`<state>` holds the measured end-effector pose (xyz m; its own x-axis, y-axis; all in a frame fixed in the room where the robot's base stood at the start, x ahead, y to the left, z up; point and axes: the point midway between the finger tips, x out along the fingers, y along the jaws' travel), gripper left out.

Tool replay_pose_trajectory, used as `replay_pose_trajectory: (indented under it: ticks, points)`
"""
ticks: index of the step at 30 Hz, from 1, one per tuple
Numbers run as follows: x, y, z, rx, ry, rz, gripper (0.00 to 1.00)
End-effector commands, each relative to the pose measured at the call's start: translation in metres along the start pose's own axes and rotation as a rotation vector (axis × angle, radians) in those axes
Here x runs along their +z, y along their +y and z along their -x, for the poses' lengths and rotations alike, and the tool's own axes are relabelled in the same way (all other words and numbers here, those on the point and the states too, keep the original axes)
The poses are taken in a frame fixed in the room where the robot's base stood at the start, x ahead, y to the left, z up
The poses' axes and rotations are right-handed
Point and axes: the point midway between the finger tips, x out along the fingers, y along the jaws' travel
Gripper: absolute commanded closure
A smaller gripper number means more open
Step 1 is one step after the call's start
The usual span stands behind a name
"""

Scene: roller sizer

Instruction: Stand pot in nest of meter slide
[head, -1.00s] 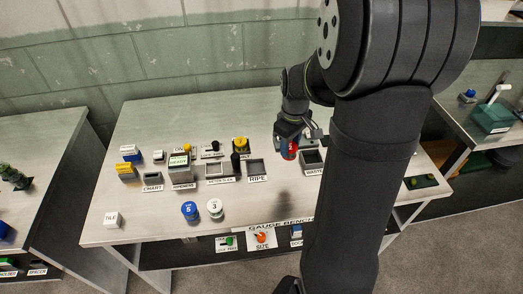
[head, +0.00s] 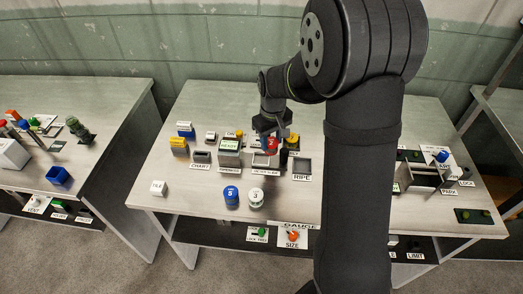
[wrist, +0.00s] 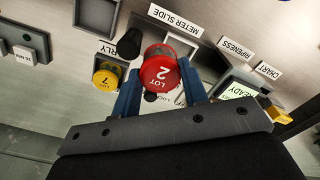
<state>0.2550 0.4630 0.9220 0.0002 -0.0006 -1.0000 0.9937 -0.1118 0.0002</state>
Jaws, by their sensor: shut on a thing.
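My gripper (head: 268,130) is shut on a red pot (head: 271,146) marked LOT 2. In the wrist view the red pot (wrist: 160,72) sits upright between the two blue fingers, its round lid facing the camera. In the head view it is over the meter slide (head: 262,161), a grey fixture behind its label (head: 266,172). The wrist view also shows the METER SLIDE label (wrist: 174,23). The pot and fingers hide most of the nest, so I cannot tell whether the pot touches it. A black knob (wrist: 130,43) stands close beside the pot.
A yellow pot (wrist: 107,78) marked 7 stands nearby. The READY display box (head: 229,146) and chart holder (head: 202,157) are left of the slide; the RIPE tray (head: 302,167) is right.

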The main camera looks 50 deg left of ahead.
Motion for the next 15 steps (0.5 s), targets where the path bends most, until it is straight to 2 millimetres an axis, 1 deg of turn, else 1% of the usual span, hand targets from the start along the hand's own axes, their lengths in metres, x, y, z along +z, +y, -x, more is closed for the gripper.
replay_pose_trajectory:
  ticks: [1, 3, 6, 11, 15]
  points:
    - [-0.008, -0.007, -0.007, -0.001, -0.002, 0.004, 0.83]
    - [-0.016, -0.013, -0.013, 0.0, 0.0, 0.003, 0.83]
    - [-0.023, -0.019, -0.018, 0.0, 0.0, 0.001, 0.83]
    - [-0.025, -0.021, -0.026, 0.0, -0.001, -0.001, 0.83]
    - [-0.025, -0.021, -0.047, -0.001, -0.004, -0.001, 0.83]
